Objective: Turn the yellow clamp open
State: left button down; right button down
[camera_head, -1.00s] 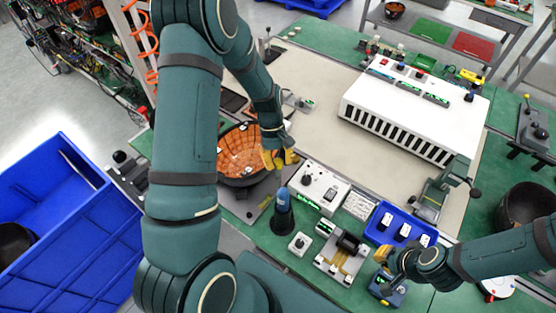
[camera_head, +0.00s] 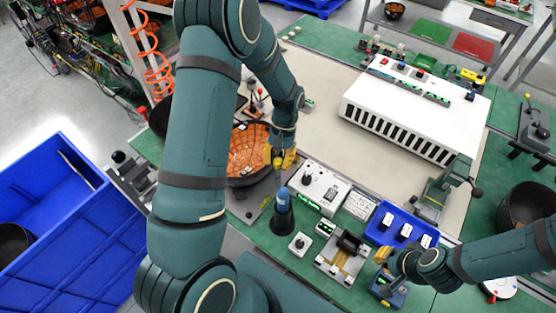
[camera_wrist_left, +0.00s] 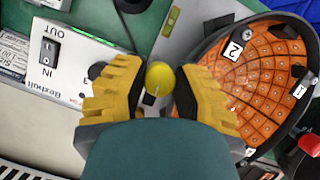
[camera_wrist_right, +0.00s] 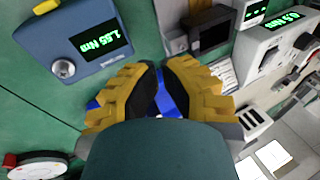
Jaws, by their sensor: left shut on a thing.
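The yellow clamp's round knob (camera_wrist_left: 159,75) shows between the fingers of my left gripper (camera_wrist_left: 160,82) in the left wrist view. My left gripper is shut on it, with one finger at each side. In the head view my left gripper (camera_head: 280,157) is at the right rim of a black bowl with an orange gridded inside (camera_head: 246,150), and it hides the knob there. My right gripper (camera_wrist_right: 161,68) looks shut and empty, its fingertips close together.
A blue tray (camera_head: 375,235) is near my right gripper. A long white slotted unit (camera_head: 415,105) stands behind. The beige mat (camera_head: 318,90) has free room.

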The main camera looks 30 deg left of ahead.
pick_arm(q)
jog(key=shift+s+f, duration=0.1)
jog(key=shift+s, duration=0.05)
dwell(0.4)
jog(key=c, duration=0.7)
grip_release()
jog(key=v, duration=1.2)
jog(key=shift+d, duration=0.15)
